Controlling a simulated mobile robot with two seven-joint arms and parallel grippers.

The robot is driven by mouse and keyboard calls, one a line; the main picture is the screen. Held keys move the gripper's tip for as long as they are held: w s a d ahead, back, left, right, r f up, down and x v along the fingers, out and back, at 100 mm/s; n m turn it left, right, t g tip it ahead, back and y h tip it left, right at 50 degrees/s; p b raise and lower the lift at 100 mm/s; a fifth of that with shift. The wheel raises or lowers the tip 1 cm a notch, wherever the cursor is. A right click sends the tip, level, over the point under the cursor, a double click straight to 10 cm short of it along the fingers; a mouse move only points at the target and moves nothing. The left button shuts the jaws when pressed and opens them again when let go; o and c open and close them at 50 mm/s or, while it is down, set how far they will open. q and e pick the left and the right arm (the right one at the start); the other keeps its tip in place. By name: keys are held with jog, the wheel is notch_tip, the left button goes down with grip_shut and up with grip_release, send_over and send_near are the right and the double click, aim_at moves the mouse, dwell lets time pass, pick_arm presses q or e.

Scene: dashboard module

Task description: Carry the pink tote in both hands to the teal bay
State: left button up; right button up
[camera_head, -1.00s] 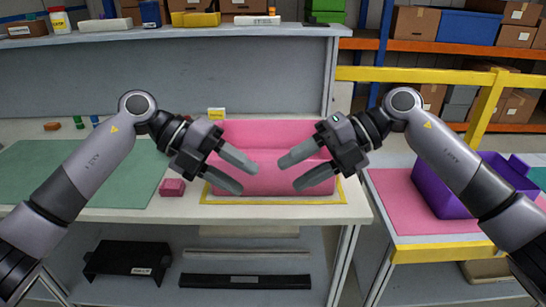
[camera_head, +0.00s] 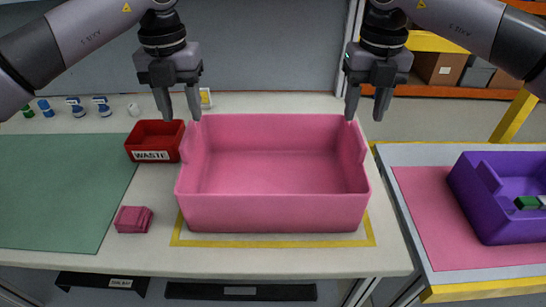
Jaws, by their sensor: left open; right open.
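The pink tote (camera_head: 272,212) stands upright and empty on the white workbench, inside a yellow taped outline. Its left and right side walls rise higher toward the back. My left gripper (camera_head: 181,118) points down at the tote's back left corner, its fingers open and apart. My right gripper (camera_head: 364,118) points down at the back right corner, also open. Each gripper's fingertips are close to the top of a side wall; whether they touch or straddle it, I cannot tell. The teal bay is not clearly in view.
A red WASTE bin (camera_head: 154,141) stands close to the tote's left side. At right, a purple tote (camera_head: 484,218) sits on a pink mat (camera_head: 440,225) on another table, across a gap.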

aim_at(187, 133)
pick_arm(q)
jog(key=shift+w+a, duration=0.1)
pick_arm(e)
jog(key=shift+w+d, duration=0.1)
pick_arm(q)
jog(key=shift+s+r, duration=0.1)
jog(key=shift+s, duration=0.1)
pick_arm(e)
jog(key=shift+s+r, duration=0.1)
jog(key=shift+s, duration=0.1)
pick_arm(q)
jog(key=shift+f, duration=3.6)
pick_arm(e)
jog(key=shift+f, duration=3.6)
pick_arm(q)
grip_shut()
pick_arm(e)
grip_shut()
jog(key=shift+r, duration=0.1)
